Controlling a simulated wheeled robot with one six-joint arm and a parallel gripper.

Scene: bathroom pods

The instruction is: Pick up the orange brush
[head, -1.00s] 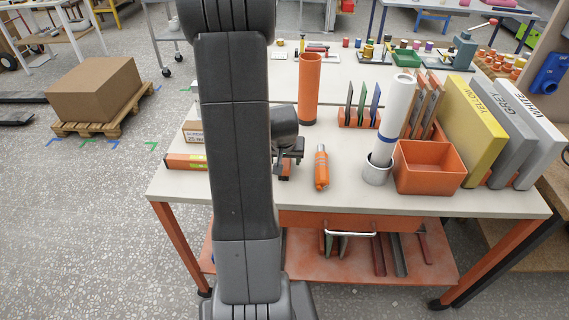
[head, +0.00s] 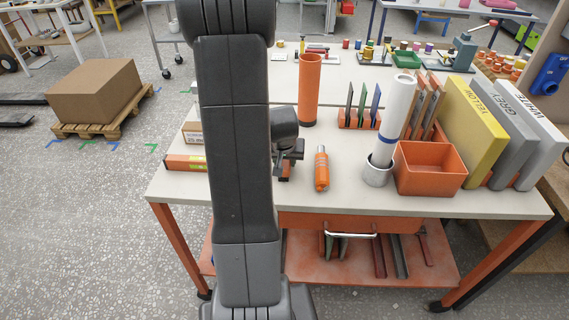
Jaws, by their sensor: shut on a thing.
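My arm stands upright in front of the cart and hides part of its top. My gripper (head: 287,168) shows only in part, dark, just right of the arm and low over the cart top. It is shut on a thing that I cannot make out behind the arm. An orange cylinder (head: 321,172) with a pale label and grey ends lies just right of my gripper, apart from it. I cannot tell whether it is a brush. No bristles show in view.
The cart top (head: 345,205) carries a tall orange tube (head: 309,90), a white roll (head: 396,110) in a grey cup, an orange bin (head: 430,178), upright panels and large binders (head: 474,130). An orange box (head: 186,163) lies left of the arm. The front strip is clear.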

